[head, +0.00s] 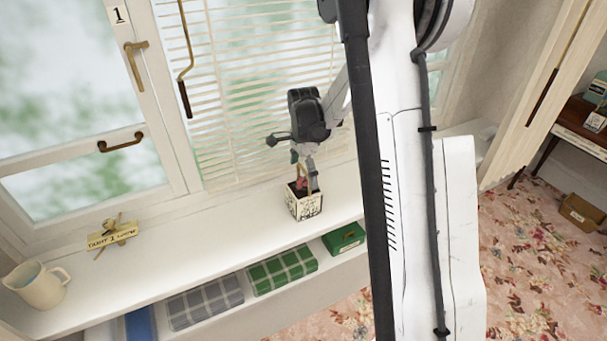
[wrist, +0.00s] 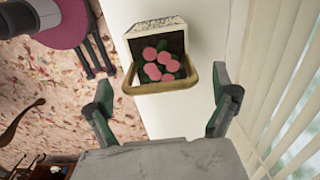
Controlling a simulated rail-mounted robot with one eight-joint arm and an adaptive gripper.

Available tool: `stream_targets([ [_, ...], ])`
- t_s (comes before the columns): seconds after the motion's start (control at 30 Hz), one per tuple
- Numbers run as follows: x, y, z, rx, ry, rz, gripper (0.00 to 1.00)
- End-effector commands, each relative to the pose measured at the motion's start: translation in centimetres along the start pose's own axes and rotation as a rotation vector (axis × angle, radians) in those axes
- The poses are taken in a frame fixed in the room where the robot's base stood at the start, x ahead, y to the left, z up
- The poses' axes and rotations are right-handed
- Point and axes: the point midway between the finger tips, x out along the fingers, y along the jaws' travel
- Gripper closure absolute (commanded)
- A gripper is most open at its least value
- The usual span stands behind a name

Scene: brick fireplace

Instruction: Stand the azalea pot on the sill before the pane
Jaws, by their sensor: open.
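The azalea pot (head: 305,205) is a small white square pot with black markings, pink blooms and a tan hoop. It stands upright on the white sill (head: 190,230), in front of the blind. In the wrist view the pot (wrist: 152,38) shows at top centre with its pink blooms and the tan hoop towards me. My gripper (head: 306,178) is just above the pot in the head view. In the wrist view my gripper (wrist: 160,85) has its fingers wide apart with nothing between them. The bare pane (head: 60,90) is left of the blind, in a frame marked 1.
A slatted blind (head: 255,80) hangs close behind the pot. A cream jug (head: 40,285) and a yellow tag (head: 111,236) stand on the sill's left part. Folded grey cloth (head: 205,302) and green checked cloth (head: 282,270) lie below the sill. The sill between tag and pot is clear.

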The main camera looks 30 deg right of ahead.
Motion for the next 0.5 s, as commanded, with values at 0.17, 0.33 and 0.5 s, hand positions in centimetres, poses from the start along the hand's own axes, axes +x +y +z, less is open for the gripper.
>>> stream_targets([
  [0.17, -3.3, 0.1, 0.0, 0.0, 0.0, 0.0, 0.07],
  [0.33, -6.7, 0.1, 0.0, 0.0, 0.0, 0.0, 0.07],
  [0.5, -9.4, 0.1, 0.0, 0.0, 0.0, 0.0, 0.07],
])
